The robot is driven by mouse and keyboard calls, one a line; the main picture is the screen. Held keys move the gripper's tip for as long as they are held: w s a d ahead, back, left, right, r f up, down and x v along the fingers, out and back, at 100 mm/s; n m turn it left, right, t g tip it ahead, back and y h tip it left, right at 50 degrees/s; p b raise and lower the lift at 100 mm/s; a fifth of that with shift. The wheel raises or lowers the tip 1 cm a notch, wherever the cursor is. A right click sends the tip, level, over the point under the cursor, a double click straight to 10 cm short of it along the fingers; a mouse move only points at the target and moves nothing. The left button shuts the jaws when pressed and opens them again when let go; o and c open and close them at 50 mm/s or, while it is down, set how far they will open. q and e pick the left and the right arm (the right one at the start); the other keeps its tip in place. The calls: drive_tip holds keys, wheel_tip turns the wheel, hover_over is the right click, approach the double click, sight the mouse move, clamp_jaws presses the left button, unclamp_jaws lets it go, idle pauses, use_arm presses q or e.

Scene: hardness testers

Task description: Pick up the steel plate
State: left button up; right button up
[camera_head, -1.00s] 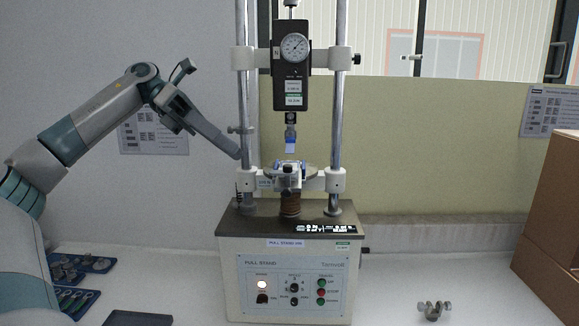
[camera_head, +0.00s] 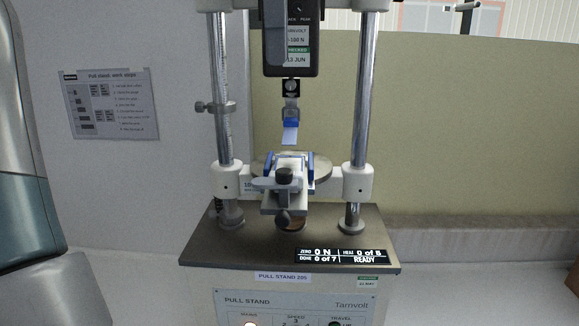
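I cannot make out a loose steel plate with certainty. A round metal plate (camera_head: 322,168) sits on the pull stand's crossbar, partly hidden by a clamp (camera_head: 285,182) with blue jaws. An upper grip (camera_head: 291,113) with a blue piece hangs above the clamp, apart from it. The pull stand (camera_head: 290,250) has a dark base top and two steel columns. My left arm (camera_head: 22,170) fills the left edge, but its gripper does not show. My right gripper is not in view.
A force gauge (camera_head: 291,40) hangs between the columns. A small display (camera_head: 342,256) reads 0 N and READY. A printed sheet (camera_head: 108,104) is on the back wall at left. The bench right of the stand (camera_head: 470,285) looks clear; a brown box (camera_head: 572,272) shows at the right edge.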

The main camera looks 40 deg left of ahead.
use_arm(q)
wheel_tip(320, 180, down, 11)
drive_tip(key=shift+w+d+p, duration=0.1)
drive_tip(key=shift+w+p, duration=0.05)
drive_tip(key=shift+p, duration=0.75)
drive_tip(key=shift+f, duration=0.55)
drive_tip(key=shift+f, duration=0.1)
